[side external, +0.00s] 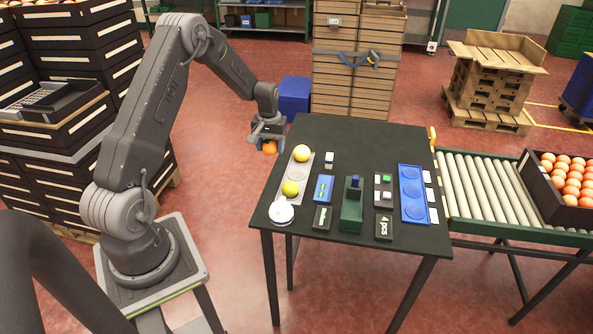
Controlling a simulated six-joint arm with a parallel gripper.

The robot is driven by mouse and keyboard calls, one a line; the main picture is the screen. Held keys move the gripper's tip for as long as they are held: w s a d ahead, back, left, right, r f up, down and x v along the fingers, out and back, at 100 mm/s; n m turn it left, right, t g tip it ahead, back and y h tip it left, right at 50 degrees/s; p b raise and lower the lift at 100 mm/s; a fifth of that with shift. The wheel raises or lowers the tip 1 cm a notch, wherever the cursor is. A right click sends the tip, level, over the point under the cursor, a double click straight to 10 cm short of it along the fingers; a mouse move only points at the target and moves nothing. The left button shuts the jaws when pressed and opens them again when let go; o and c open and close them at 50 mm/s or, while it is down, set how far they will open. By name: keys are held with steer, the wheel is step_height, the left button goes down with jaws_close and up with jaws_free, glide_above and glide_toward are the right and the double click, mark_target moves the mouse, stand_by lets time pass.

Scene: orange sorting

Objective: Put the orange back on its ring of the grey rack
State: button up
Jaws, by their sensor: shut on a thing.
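My gripper (269,137) is shut on an orange (269,148). It holds the orange in the air off the left edge of the black table, left of the rack. The grey rack (294,174) lies along the left side of the table top.
A blue rack (413,195) with empty rings is on the right. A green block station (352,205) and small signs stand between. A roller conveyor (480,186) and a crate of oranges (567,180) are farther right.

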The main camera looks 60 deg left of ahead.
glide_above(297, 175)
step_height(297, 175, down, 5)
steer(key=shift+s+r, duration=0.1)
steer(key=shift+s, duration=0.05)
steer(key=shift+f, duration=1.95)
steer(key=shift+f, duration=0.1)
steer(key=o, duration=1)
steer(key=shift+c, duration=0.2)
